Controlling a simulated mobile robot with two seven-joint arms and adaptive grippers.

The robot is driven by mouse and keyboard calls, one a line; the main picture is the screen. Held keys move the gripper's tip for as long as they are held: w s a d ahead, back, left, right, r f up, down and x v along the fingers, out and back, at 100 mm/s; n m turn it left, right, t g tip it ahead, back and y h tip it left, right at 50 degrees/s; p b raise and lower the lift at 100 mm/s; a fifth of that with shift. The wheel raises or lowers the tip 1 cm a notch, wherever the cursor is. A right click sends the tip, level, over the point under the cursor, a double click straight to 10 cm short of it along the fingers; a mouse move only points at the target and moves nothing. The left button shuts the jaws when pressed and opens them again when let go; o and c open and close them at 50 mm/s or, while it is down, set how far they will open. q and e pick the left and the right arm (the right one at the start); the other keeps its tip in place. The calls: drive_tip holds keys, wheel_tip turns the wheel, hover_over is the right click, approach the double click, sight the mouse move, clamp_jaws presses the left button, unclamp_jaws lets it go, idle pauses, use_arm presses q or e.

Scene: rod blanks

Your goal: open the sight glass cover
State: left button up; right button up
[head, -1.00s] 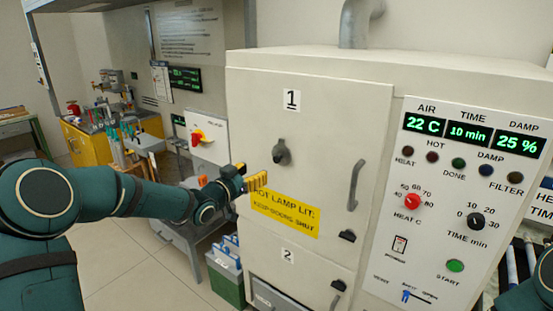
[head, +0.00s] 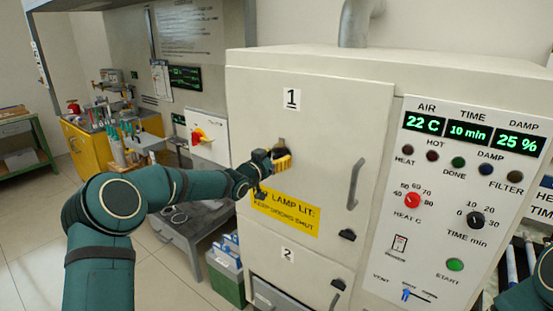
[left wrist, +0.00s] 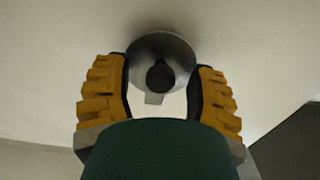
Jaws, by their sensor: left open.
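The sight glass cover is a round grey metal disc with a dark knob; it shows in the left wrist view (left wrist: 168,55) on the pale door. In the head view my left gripper mostly hides it, with only its top edge (head: 281,143) showing below the label 1. My left gripper (head: 282,162) is at the cover. In the left wrist view its yellow-padded fingers (left wrist: 162,88) are open, one on each side of the knob. I cannot tell whether they touch it. My right gripper is not in view.
The upper door (head: 330,120) has a vertical handle (head: 355,185) right of the cover and a yellow warning label (head: 290,216) below it. A control panel (head: 460,200) stands at the right. A green crate (head: 226,280) stands on the floor at the lower left.

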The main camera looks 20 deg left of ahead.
sight(271, 141)
use_arm(q)
clamp_jaws()
drive_tip(key=shift+a, duration=0.1)
drive_tip(key=shift+w+a+m+b, duration=0.15)
drive_tip(key=shift+a+m+b, duration=0.2)
drive_tip(key=shift+m+b, duration=0.55)
drive_tip(key=m, duration=0.1)
drive_tip(key=a+m, duration=0.1)
drive_tip(key=m, duration=0.1)
drive_tip(key=m+b, duration=0.1)
drive_tip(key=shift+w+a+r+m, duration=0.3)
drive_tip(key=shift+r+m, duration=0.05)
drive_tip(key=shift+m, duration=0.05)
drive_tip(key=m, duration=0.2)
drive_tip(key=a+r+m+b, duration=0.1)
drive_tip(key=m, duration=0.1)
drive_tip(key=shift+w+a+r, duration=0.1)
drive_tip(key=shift+w+r, duration=0.05)
drive_tip(key=shift+w, duration=0.05)
drive_tip(key=shift+w+a+r+m, duration=0.15)
drive_tip(key=shift+r+m, duration=0.2)
drive_tip(key=shift+m, duration=0.55)
drive_tip(key=shift+s+a+r+m, duration=0.15)
drive_tip(key=shift+r+m, duration=0.15)
drive_tip(key=shift+m, duration=0.6)
drive_tip(key=shift+w, duration=0.1)
